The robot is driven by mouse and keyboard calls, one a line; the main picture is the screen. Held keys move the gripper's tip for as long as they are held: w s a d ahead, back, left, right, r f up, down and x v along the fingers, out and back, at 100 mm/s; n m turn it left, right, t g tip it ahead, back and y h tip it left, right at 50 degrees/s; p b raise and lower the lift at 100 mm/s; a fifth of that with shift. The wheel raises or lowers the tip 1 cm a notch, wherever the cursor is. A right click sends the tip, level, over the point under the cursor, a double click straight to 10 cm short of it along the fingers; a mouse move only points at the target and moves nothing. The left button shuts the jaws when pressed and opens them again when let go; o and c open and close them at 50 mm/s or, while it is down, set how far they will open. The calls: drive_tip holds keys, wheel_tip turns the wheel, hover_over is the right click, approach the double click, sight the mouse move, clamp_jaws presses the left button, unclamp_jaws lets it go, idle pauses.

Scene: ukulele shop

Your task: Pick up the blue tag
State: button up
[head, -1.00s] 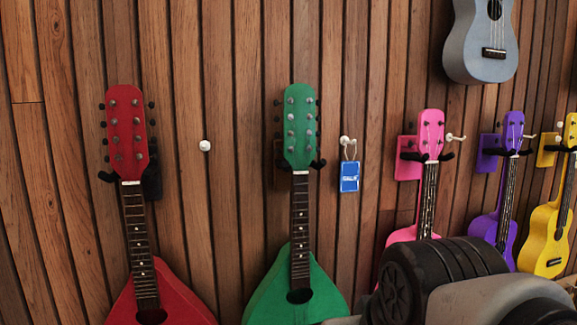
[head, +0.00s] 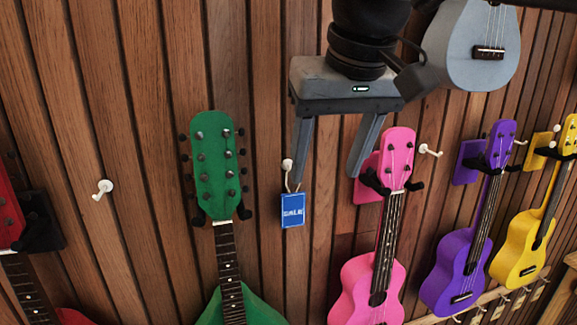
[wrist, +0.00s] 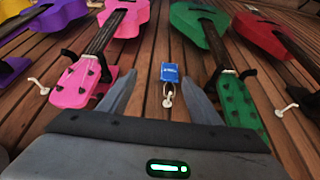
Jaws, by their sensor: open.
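The blue tag (head: 292,210) is a small rectangle with white lettering. It hangs by a thin loop from a white wall peg (head: 287,165), between the green and pink instruments. My gripper (head: 326,177) is open and empty, with its fingers pointing down in front of the wall. In the head view the tag is just below the left fingertip. In the wrist view the tag (wrist: 174,78) shows beyond and between the two open fingers, apart from both.
The green instrument (head: 214,165) hangs left of the tag. The pink ukulele (head: 367,285) hangs close on the right, near my right finger. Purple (head: 452,270) and yellow (head: 524,248) ukuleles hang farther right. A grey ukulele (head: 472,50) hangs above. A bare peg (head: 103,188) is at left.

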wheel_tip(320, 180, up, 5)
drive_tip(key=w+a+p, duration=0.1)
drive_tip(key=a, duration=0.1)
approach(294, 199)
drive_tip(key=x, duration=0.5)
drive_tip(key=shift+w+d+f+b, duration=0.1)
drive_tip(key=shift+w+d+b, duration=0.15)
drive_tip(key=shift+w+b, duration=0.15)
drive_tip(key=shift+s+a+x, duration=0.1)
drive_tip(key=shift+x, duration=0.8)
drive_tip(key=shift+s+a+x, duration=0.1)
drive_tip(key=shift+x, duration=0.8)
drive_tip(key=shift+s+a+x, duration=0.15)
drive_tip(key=shift+x, duration=0.75)
drive_tip(key=shift+f, duration=0.1)
drive_tip(key=shift+c, duration=0.2)
drive_tip(key=c, duration=1.1)
